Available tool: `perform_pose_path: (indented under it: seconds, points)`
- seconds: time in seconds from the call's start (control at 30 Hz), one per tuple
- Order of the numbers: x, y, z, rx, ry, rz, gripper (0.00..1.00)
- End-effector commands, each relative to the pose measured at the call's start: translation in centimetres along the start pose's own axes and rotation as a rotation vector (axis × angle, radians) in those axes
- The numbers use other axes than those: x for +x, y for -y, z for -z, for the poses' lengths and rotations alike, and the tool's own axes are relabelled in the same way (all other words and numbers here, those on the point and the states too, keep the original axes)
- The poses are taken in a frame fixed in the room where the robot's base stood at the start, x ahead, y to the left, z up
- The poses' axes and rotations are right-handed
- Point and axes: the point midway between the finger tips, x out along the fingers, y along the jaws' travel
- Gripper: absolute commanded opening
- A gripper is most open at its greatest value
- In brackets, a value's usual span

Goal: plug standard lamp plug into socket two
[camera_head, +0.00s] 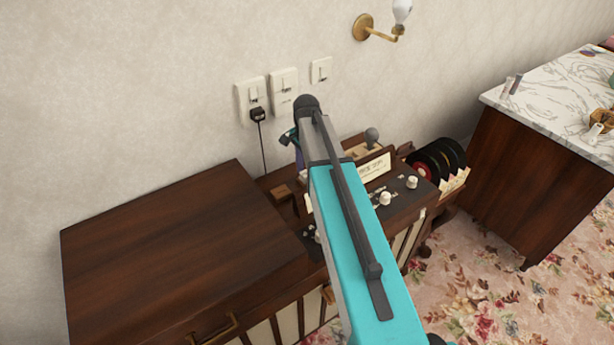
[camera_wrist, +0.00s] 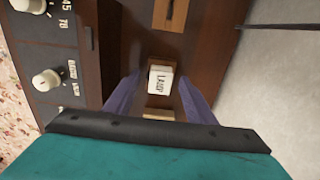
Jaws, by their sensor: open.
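A white block with dark lettering, apparently "LAMP" (camera_wrist: 160,79), stands in the wooden top of the cabinet; I cannot tell for sure that it is the standard lamp plug. My gripper (camera_wrist: 160,84) is open, with its two purple fingers on either side of the block and small gaps visible. In the head view my arm hides most of my gripper and the block. On the wall, a left socket plate (camera_head: 244,93) holds a black plug (camera_head: 258,114) with a cord hanging down. A middle socket plate (camera_head: 284,82) beside it shows no plug; its lower part is near my arm.
A smaller switch plate (camera_head: 321,70) is to the right. A wooden cabinet (camera_head: 180,235) stands below the sockets, with white knobs (camera_head: 411,182) on its right section. Black records (camera_head: 440,160) and a marble-topped unit (camera_head: 550,95) are further right. A brass wall lamp (camera_head: 364,27) is above.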

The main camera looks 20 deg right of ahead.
Motion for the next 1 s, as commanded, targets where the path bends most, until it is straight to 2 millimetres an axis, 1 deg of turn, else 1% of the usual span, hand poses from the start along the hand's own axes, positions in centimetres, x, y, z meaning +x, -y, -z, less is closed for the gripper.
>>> perform_pose_path:
  seconds: [0.3, 0.37, 0.6, 0.8, 1.0]
  points:
    - [0.01, 0.01, 0.0, 0.0, 0.0, 0.0, 0.5]
    - [0.01, 0.01, 0.0, 0.0, 0.0, 0.0, 0.42]
    - [0.0, 0.01, 0.0, 0.0, 0.0, 0.0, 0.01]
    - [-0.08, 0.02, 0.0, 0.0, 0.0, 0.0, 0.0]
    - [-0.58, 0.03, 0.01, 0.0, 0.0, 0.001, 0.0]
